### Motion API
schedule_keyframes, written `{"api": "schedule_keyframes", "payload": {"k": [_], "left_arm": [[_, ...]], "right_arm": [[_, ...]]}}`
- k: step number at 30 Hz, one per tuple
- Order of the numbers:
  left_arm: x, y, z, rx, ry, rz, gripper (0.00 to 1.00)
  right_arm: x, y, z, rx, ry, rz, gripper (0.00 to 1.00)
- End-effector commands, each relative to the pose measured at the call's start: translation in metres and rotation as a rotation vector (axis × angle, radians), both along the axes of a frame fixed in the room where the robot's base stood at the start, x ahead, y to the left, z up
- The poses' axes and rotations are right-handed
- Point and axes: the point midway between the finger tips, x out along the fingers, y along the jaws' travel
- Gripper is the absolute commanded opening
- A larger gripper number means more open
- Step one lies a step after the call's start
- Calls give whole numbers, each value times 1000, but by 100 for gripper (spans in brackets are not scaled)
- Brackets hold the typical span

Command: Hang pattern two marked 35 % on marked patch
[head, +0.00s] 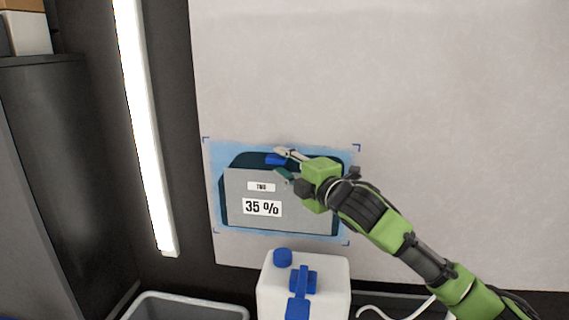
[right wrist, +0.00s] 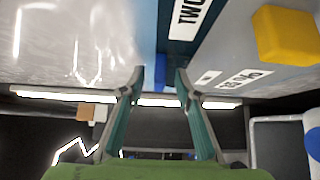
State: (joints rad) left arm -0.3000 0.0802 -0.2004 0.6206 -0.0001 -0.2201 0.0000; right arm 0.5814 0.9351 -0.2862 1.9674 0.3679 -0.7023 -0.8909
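The grey pattern (head: 292,205) marked "TWO" and "35 %" lies upright in front of the light-blue patch (head: 217,160) on the wall, covering much of its dark window shape. In the right wrist view, a large "TWO" label (right wrist: 190,15) shows close by. My right gripper (head: 281,163) is at the pattern's upper edge, fingers apart. A small blue block (head: 274,159) appears between its fingertips; I cannot tell whether they touch it. In the wrist view, the fingers (right wrist: 160,78) have a gap between them. My left gripper is not in view.
A yellow block (right wrist: 285,35) shows at the right of the wrist view. A white canister (head: 334,285) with a blue cap stands below the patch, beside a grey bin (head: 190,300). A light tube (head: 145,120) runs down the left. The wall right of the patch is bare.

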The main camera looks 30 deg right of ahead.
Motion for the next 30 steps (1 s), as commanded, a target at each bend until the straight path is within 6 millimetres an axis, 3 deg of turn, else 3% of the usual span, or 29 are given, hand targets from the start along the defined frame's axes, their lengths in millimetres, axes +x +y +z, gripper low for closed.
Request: {"api": "schedule_keyframes", "payload": {"k": [11, 30], "left_arm": [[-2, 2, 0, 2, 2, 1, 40], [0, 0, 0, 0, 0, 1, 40]], "right_arm": [[-4, -2, -1, -1, 1, -2, 30], [-89, -7, -2, -2, 4, -1, 30]]}}
